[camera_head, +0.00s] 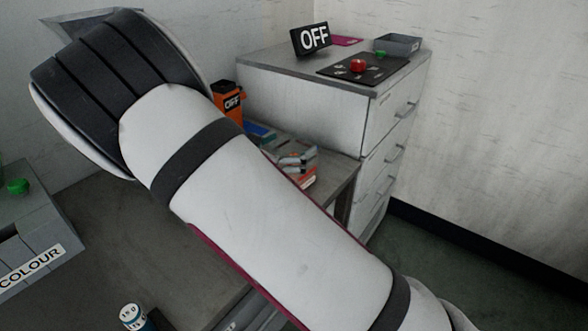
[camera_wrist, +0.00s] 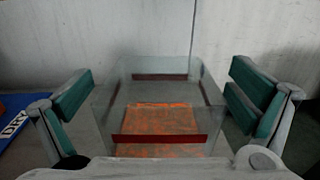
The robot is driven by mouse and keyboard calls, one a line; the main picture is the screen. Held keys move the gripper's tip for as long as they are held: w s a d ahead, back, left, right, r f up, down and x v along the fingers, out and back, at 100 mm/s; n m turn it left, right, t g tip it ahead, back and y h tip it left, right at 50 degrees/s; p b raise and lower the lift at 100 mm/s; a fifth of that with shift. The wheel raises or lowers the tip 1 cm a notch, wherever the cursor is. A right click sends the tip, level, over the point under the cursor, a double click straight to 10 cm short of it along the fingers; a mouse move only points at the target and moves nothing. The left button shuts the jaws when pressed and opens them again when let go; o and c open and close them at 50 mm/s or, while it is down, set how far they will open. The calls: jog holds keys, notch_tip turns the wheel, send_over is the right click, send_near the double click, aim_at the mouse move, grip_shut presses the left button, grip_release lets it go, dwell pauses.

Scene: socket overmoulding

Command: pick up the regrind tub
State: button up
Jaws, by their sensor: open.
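A clear see-through tub (camera_wrist: 160,138) with dark red strips across its walls and an orange layer inside stands in the middle of the wrist view; I take it to be the regrind tub. My gripper (camera_wrist: 162,92) is open, with one green-padded finger to the left of the tub and one to the right. Gaps show between the pads and the tub walls, and how deep the fingers reach along it is hard to tell. In the head view my arm crosses the middle, and neither the tub nor my gripper shows.
A blue item marked DRY (camera_wrist: 18,115) lies left of the left finger. A pale wall is behind the tub.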

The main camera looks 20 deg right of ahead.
jog(key=shift+w+d, duration=0.3)
jog(key=shift+d, duration=0.15)
jog(key=c, duration=2)
jog(key=shift+c, duration=0.2)
jog(key=shift+r, duration=0.1)
